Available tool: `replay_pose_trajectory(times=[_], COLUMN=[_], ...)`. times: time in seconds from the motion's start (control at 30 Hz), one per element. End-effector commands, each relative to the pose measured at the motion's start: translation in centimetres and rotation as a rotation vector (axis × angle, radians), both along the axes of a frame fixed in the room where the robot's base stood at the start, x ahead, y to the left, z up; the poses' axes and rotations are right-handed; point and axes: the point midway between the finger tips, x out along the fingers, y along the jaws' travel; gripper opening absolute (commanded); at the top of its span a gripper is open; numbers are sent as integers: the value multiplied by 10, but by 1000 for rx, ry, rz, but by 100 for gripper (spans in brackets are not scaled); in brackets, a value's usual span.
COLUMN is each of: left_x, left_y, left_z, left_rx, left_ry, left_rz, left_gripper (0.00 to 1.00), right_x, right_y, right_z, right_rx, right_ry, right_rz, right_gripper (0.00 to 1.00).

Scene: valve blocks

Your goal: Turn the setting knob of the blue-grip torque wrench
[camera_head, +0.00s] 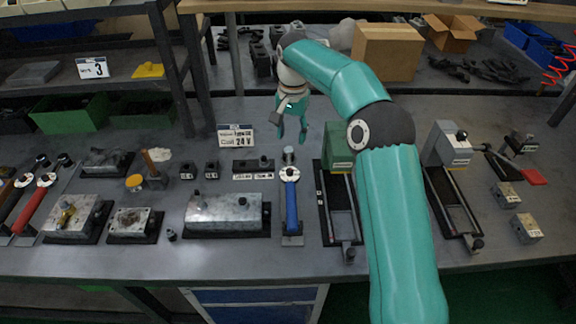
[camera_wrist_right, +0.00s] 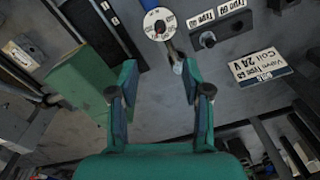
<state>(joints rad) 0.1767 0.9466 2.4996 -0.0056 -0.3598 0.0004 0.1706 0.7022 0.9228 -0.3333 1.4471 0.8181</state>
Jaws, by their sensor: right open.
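The blue-grip torque wrench (camera_head: 291,207) lies on the bench in the middle of the head view, its grip toward the front edge. My right gripper (camera_head: 291,131) is open and empty, above the bench just beyond the knob. In the right wrist view, my gripper's fingers (camera_wrist_right: 160,75) are spread. My left gripper is not in view.
A green block (camera_wrist_right: 80,80) on a rail stands beside the wrench. A "Coil 24 V" sign (camera_head: 236,138) stands behind, left of my gripper. A red-grip wrench (camera_head: 33,204) and several valve blocks (camera_head: 228,212) lie to the left. A shelf post (camera_head: 234,70) rises behind.

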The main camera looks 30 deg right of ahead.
Motion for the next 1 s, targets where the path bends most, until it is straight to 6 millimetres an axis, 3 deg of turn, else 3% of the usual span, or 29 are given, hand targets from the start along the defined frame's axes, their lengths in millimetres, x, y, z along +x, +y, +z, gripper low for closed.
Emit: replay_pose_trajectory(times=[0.5,0.7,1.0], left_x=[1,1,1], left_y=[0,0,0], left_z=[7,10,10], left_rx=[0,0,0], left_ry=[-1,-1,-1], left_rz=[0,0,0], left_gripper=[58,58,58], right_x=[4,6,6], right_y=[6,7,7], right_z=[-108,-129,-135], right_rx=[1,0,0], right_ry=[5,1,0], right_rz=[9,11,11], right_gripper=[49,49,49])
